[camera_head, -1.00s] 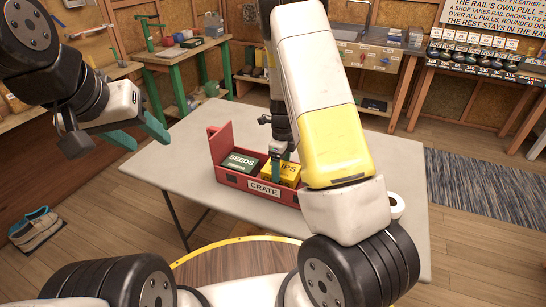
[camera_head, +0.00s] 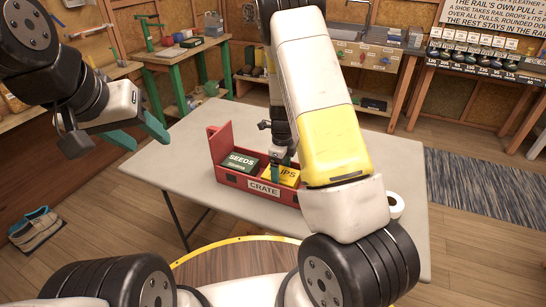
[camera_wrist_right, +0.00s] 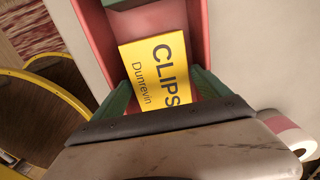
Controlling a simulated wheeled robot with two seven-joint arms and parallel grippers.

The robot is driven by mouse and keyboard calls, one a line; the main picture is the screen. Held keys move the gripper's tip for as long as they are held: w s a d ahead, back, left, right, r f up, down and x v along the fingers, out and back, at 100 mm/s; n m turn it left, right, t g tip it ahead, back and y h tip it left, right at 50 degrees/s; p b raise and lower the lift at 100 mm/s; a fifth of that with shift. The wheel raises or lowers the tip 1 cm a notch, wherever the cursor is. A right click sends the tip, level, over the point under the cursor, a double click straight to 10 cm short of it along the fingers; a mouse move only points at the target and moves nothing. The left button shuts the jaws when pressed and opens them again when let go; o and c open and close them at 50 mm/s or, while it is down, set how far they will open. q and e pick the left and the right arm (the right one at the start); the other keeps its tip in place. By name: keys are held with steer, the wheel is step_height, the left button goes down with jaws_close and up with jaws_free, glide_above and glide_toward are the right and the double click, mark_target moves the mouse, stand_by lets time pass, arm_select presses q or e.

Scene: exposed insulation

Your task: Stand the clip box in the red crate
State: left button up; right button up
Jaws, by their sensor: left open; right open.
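The yellow clip box (camera_head: 288,176), lettered CLIPS, sits inside the red crate (camera_head: 230,178) at its right part. Its yellow face also shows in the right wrist view (camera_wrist_right: 155,72), with red crate walls around it. My right gripper (camera_head: 276,176) is over the crate at the clip box. In the wrist view its green fingers (camera_wrist_right: 160,98) are apart, one on each side of the box; I cannot tell whether they touch it. My left gripper (camera_head: 142,134) is open and empty, in the air at the left. My right arm hides part of the crate's right side.
A dark green SEEDS box (camera_head: 241,163) is in the crate, left of the clip box. The crate stands on a pale table (camera_head: 180,160) with bare surface to its left. A white roll (camera_head: 395,206) stands at the table's right, near my arm.

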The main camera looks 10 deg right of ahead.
step_height(320, 180, up, 11)
step_height(320, 180, up, 10)
steer(key=f+n+t+y, duration=0.1)
steer(key=n+y, duration=0.1)
steer(key=n, duration=0.4)
glide_above(281, 174)
steer(key=s+a, duration=0.1)
steer(key=s, duration=0.4)
steer(key=s+r+n+t, duration=0.2)
steer(key=s+r+n, duration=0.5)
steer(key=s+n, duration=0.2)
steer(key=s+a+r+n+t, duration=0.1)
steer(key=s+r+n+t, duration=0.2)
steer(key=s+r+n, duration=0.4)
steer(key=s+n, duration=0.3)
steer(key=shift+r, duration=0.25)
